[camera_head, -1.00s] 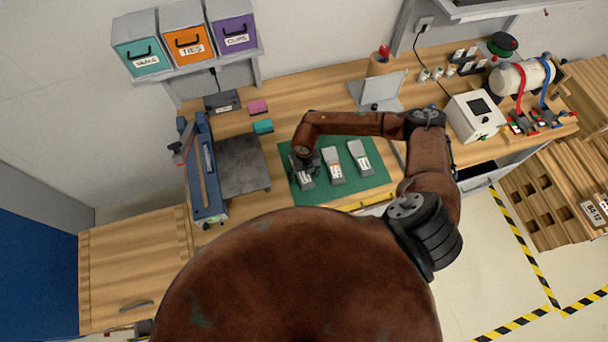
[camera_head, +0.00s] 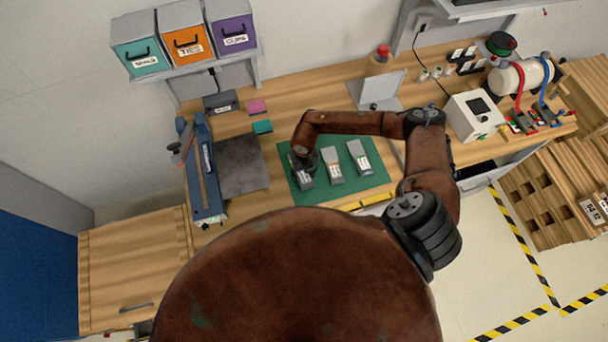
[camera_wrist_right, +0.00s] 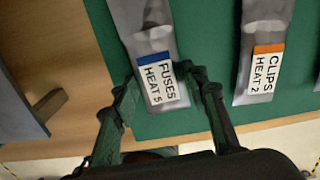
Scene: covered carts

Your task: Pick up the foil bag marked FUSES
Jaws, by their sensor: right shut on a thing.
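The foil bag marked FUSES (camera_wrist_right: 159,75) is grey, with a white label and a blue strip, and the label also reads HEAT 5. It lies over the green mat (camera_wrist_right: 210,25). My right gripper (camera_wrist_right: 164,76) is shut on it, one finger on each side of the label end. In the head view this bag (camera_head: 306,182) is the leftmost of three on the mat (camera_head: 350,190), partly hidden under my right gripper (camera_head: 303,167). I cannot tell whether it is lifted. My left gripper is not in view.
A foil bag marked CLIPS (camera_wrist_right: 262,70) with an orange strip lies to the right. A third bag (camera_head: 358,156) lies beyond it. A blue sealer-like device (camera_head: 204,175) stands left of the mat, and a white box (camera_head: 474,117) stands right.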

